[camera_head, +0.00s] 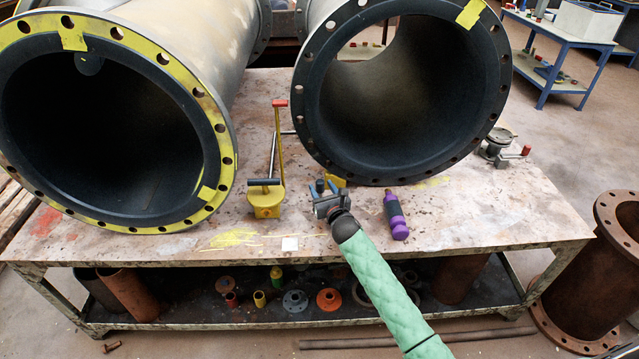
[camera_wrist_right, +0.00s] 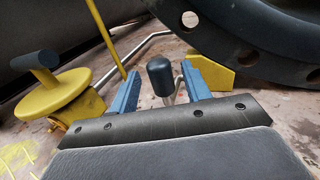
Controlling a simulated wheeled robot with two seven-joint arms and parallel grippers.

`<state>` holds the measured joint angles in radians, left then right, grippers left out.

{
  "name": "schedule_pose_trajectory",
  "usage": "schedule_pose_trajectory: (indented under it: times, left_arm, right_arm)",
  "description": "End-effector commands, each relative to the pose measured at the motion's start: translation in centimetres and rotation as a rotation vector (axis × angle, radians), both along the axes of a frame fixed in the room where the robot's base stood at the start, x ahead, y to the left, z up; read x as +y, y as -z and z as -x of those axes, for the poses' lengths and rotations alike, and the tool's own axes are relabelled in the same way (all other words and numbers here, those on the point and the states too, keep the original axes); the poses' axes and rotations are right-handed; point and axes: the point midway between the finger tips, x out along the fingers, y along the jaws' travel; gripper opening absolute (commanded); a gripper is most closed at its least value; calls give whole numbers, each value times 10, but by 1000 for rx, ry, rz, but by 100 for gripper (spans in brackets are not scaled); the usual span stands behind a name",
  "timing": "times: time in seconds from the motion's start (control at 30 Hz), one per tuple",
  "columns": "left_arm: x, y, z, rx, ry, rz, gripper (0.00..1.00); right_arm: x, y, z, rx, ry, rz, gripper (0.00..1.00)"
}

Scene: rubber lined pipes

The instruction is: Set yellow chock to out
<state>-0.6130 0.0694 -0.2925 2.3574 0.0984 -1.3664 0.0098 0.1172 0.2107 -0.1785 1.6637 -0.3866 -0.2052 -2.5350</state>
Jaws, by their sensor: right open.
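The yellow chock (camera_head: 335,181) is a small wedge at the foot of the right-hand pipe, and most of it is hidden behind my gripper in the head view. In the right wrist view the yellow chock (camera_wrist_right: 212,74) sits against the dark flange. A black knob (camera_wrist_right: 160,76) on a metal stem stands in front of it. My right gripper (camera_head: 325,188) is open, with its blue fingers on either side of the knob in the wrist view. I cannot tell whether they touch it. My left gripper is not in view.
A purple bottle-like object (camera_head: 394,215) lies to the right. Two large pipes (camera_head: 404,172) rest on the table (camera_head: 500,205). The table's front right is clear.

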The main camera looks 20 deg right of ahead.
Motion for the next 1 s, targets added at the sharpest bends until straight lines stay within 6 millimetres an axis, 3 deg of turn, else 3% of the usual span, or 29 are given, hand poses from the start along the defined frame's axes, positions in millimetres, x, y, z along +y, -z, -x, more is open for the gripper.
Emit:
schedule_pose_trajectory:
  times: [0.23, 0.57, 0.83, 1.0]
  left_arm:
    - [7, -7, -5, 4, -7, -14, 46]
    - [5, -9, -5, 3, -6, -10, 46]
    - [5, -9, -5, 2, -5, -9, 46]
    - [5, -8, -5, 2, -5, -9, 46]
  right_arm:
    - [1, 0, -22, 1, 1, -1, 48]
    - [2, 0, -26, 0, 0, 0, 48]
    - [2, 0, -25, 1, 0, 0, 0]
    - [4, 1, -26, 1, 0, -1, 0]
